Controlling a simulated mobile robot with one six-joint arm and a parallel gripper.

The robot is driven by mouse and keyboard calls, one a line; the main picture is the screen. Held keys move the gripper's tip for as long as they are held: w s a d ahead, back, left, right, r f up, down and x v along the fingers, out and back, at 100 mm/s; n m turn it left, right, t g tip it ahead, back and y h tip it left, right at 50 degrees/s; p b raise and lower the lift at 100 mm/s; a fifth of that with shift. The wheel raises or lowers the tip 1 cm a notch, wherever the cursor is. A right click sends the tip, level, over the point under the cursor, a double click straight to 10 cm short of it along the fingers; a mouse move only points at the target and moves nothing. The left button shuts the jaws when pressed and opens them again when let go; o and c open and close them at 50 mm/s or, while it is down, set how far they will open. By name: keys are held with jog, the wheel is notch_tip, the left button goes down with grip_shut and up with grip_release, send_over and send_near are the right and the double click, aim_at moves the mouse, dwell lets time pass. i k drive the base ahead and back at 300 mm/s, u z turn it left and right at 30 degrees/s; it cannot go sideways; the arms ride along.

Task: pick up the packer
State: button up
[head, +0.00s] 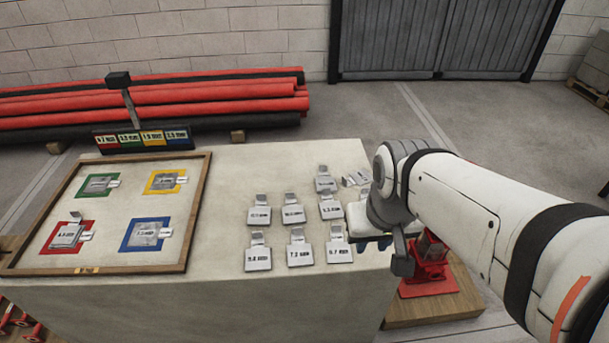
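Several grey metal packers with upright tabs and printed labels lie on the pale table (225,290). A front row holds a left packer (258,258), a middle packer (300,255) and a right packer (339,252). Behind them are a packer (259,215), another (293,214), one more (331,209) and a farther one (325,184). The labels are mostly too small to read surely. My gripper (402,262) is at the table's right edge, right of the packers. My arm hides part of that area, and whether the fingers hold anything cannot be seen.
A wood-framed tray (199,220) at left has green, yellow, red and blue squares with grey plates on them. A colour-coded sign (143,139) stands behind it. Red pipes (200,100) lie along the wall. A red device (430,262) stands right of the table.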

aim_at(299, 253)
jog(key=z, duration=1.15)
jog(key=k, duration=2.05)
jog(key=u, duration=0.6)
jog(key=i, duration=1)
jog(key=u, duration=0.05)
